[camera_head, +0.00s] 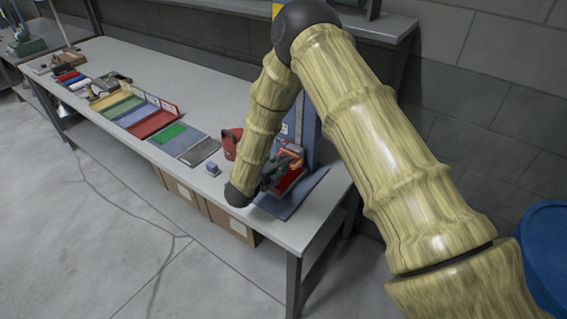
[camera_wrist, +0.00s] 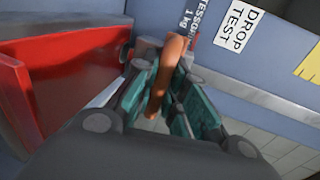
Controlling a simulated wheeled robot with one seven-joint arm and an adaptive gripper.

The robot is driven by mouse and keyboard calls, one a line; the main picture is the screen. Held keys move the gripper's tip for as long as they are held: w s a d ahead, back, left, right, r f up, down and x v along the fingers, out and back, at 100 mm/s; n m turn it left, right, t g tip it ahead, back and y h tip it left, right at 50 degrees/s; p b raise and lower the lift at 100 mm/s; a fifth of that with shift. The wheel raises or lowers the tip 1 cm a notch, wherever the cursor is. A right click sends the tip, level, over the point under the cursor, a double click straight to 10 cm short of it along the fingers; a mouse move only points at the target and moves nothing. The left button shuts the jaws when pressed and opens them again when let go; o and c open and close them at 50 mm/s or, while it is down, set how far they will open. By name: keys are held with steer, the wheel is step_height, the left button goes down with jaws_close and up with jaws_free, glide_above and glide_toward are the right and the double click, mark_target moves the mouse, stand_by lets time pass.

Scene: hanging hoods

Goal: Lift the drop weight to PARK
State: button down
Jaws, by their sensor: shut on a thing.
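My gripper (camera_head: 280,166) is at the drop-test rig on the right end of the bench. In the wrist view my gripper (camera_wrist: 165,95) is shut on the orange handle (camera_wrist: 167,70) of the drop weight. A grey part of the drop weight (camera_wrist: 147,45) shows just behind the handle. The handle also shows as an orange patch in the head view (camera_head: 292,153). Behind stands the blue rig column (camera_head: 308,125), with a "DROP TEST" label (camera_wrist: 240,30) and a yellow scale (camera_wrist: 309,66). My gripper hides much of the weight. No PARK mark is readable.
A red tool-like object (camera_head: 231,142) and a small blue-grey block (camera_head: 212,168) lie left of the rig. Coloured trays (camera_head: 153,124) line the bench (camera_head: 120,160). A red surface (camera_wrist: 60,85) is close on the left in the wrist view. Cardboard boxes (camera_head: 233,226) stand below.

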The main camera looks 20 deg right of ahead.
steer(key=shift+r, duration=0.15)
step_height(320, 180, up, 21)
stand_by(0.4)
steer(key=c, duration=1.5)
jaws_free()
steer(key=shift+o, duration=0.2)
steer(key=shift+s+a, duration=0.1)
steer(key=shift+a, duration=0.05)
steer(key=v, duration=1.1)
steer(key=shift+s+a, duration=0.2)
steer(key=shift+a, duration=0.1)
